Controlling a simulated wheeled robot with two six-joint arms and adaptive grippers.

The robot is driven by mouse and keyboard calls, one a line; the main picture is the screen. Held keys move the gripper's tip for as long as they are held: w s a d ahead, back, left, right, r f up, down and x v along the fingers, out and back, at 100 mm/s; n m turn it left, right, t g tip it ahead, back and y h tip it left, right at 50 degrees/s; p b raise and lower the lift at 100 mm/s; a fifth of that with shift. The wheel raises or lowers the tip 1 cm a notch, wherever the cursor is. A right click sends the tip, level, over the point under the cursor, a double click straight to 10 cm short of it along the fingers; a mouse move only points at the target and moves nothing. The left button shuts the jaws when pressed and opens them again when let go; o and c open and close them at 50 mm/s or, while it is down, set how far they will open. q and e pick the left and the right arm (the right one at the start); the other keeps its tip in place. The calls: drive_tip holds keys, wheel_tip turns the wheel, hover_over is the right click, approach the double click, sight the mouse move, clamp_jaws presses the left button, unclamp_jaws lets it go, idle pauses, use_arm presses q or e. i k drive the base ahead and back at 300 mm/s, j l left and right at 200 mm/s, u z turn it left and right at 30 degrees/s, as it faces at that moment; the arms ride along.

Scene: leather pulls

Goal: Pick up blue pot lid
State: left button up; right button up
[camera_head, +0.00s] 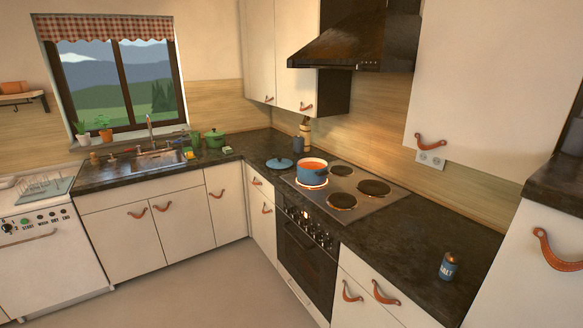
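The blue pot lid (279,163) lies on the dark countertop just left of the stove. It is round, with a small knob on top. A blue pot (312,173) stands to its right on the front left burner, uncovered, with orange-red contents showing. Neither of my grippers shows in the head view.
The stove (345,188) has several dark burners beside the pot. A green pot (214,138) stands in the corner by the sink (148,162). A blue salt container (447,266) stands on the right counter, which is otherwise clear. A black hood (355,42) hangs above the stove. The floor (215,285) is free.

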sight(279, 163)
drive_tip(key=i+j+u, duration=0.35)
drive_tip(key=i, duration=0.65)
drive_tip(key=i+u, duration=0.35)
drive_tip(key=i, duration=0.7)
drive_tip(key=j, duration=0.05)
